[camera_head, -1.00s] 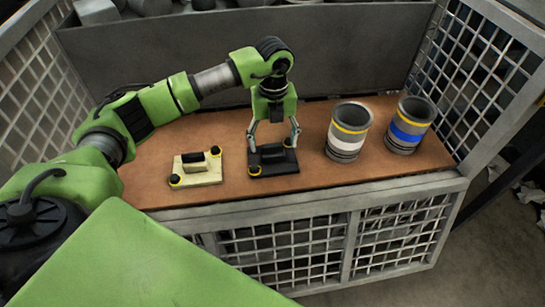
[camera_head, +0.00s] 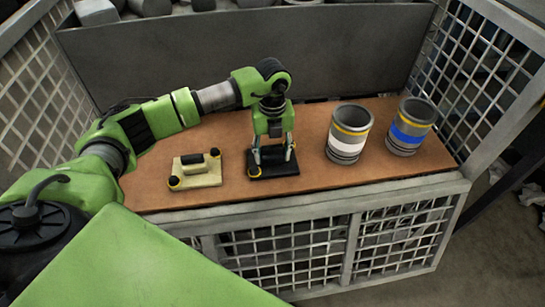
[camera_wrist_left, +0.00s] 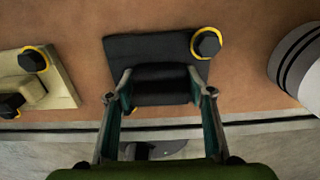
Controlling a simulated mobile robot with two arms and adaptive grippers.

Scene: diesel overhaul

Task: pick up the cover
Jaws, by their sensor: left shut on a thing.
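A black cover (camera_head: 273,170) with a raised handle lies on the brown board in the head view. It also shows in the left wrist view (camera_wrist_left: 150,48), with a yellow-ringed knob at its upper right corner. A cream cover (camera_head: 200,177) of like shape, with a black handle, lies to its left. My left gripper (camera_head: 273,157) reaches down from above and is shut on the black cover's handle. Its fingers show on both sides of the handle in the left wrist view (camera_wrist_left: 160,92). The cover appears to rest on the board. My right gripper is not in view.
A cylinder with yellow and white bands (camera_head: 347,134) and one with yellow and blue bands (camera_head: 409,127) stand upright to the right. The brown board (camera_head: 318,182) lies within a grey mesh-sided crate (camera_head: 300,213), with a high back wall.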

